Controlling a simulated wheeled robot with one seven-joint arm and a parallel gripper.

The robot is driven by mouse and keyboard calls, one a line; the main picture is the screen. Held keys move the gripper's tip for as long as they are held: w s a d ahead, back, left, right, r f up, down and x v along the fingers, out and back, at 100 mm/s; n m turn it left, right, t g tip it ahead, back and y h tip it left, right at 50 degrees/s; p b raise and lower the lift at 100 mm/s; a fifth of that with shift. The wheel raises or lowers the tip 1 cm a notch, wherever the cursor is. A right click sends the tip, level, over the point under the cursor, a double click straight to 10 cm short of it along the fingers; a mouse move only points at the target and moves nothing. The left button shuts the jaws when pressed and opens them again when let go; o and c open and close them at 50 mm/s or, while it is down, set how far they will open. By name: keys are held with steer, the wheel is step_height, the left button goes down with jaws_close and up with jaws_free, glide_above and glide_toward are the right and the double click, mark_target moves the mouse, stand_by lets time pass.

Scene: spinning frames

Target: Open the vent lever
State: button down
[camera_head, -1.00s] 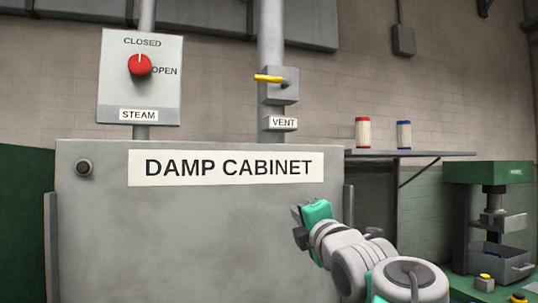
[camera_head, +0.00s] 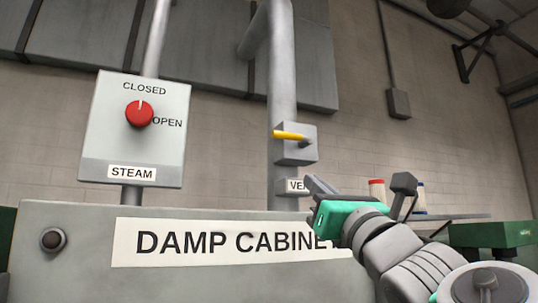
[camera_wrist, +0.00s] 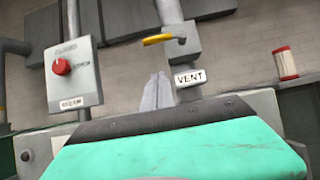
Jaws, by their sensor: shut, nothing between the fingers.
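The vent lever (camera_head: 288,135) is a yellow handle on a grey box on the vertical pipe. It points left, roughly horizontal. The VENT label (camera_head: 295,186) sits below it, partly hidden by my gripper in the head view. My gripper (camera_head: 312,184) is shut and empty, below the lever and apart from it in the picture. In the wrist view the shut fingers (camera_wrist: 157,92) show below the yellow lever (camera_wrist: 158,39) and left of the VENT label (camera_wrist: 190,78).
The steam panel (camera_head: 105,145) with a red knob (camera_head: 139,113) is to the left. The damp cabinet (camera_head: 70,275) fills the foreground. A shelf (camera_head: 465,217) with a red-topped spool (camera_head: 377,190) and a blue-topped spool (camera_head: 420,200) is at the right. The wall around the lever is clear.

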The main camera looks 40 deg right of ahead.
steer(key=shift+w+r, duration=0.1)
steer(key=s+r+p+x, duration=0.1)
steer(key=r+p+x, duration=0.1)
steer(key=p+x, duration=0.6)
steer(key=x, duration=0.4)
steer(key=shift+w+r, duration=0.2)
steer(key=shift+r, duration=0.1)
steer(key=shift+s+a+r+m, duration=0.1)
steer(key=shift+s+a+m, duration=0.1)
steer(key=shift+m, duration=0.1)
